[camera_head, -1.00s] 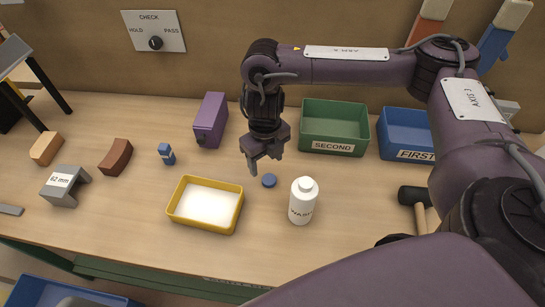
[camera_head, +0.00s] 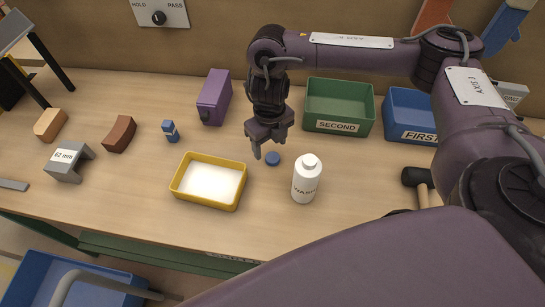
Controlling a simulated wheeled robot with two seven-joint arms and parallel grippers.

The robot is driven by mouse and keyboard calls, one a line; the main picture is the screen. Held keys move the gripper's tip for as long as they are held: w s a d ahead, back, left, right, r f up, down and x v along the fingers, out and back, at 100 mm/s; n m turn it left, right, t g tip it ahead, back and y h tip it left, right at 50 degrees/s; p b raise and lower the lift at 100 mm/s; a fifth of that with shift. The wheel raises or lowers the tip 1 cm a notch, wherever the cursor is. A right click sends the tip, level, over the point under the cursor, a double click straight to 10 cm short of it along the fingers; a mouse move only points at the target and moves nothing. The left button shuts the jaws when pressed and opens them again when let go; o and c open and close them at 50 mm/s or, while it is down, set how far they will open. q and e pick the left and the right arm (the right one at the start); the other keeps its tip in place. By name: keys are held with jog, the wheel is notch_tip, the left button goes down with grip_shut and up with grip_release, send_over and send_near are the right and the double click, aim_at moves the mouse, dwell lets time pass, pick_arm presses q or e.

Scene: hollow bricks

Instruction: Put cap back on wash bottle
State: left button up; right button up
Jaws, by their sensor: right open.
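The white wash bottle (camera_head: 306,180) stands upright on the table, right of centre, with a bare white neck on top. A small round blue cap (camera_head: 273,159) lies on the table just left of and behind the bottle. My right gripper (camera_head: 268,148) points down beside the cap, with its fingers apart and empty. One fingertip is just left of the cap; I cannot tell its exact height above the table. My left gripper is not in view.
A yellow tray (camera_head: 177,186) with a white inside is left of the bottle. A green bin (camera_head: 337,126) and a blue bin (camera_head: 408,133) stand behind, a purple box (camera_head: 214,98) behind left. A mallet (camera_head: 416,177) lies right. A small blue-and-white item (camera_head: 171,131) stands left.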

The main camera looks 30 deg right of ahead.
aim_at(273, 157)
jog(key=f, duration=0.3)
jog(key=f+b, duration=0.1)
jog(key=f, duration=0.1)
jog(key=shift+d+f, duration=0.15)
jog(key=shift+d, duration=0.25)
jog(key=c, duration=1)
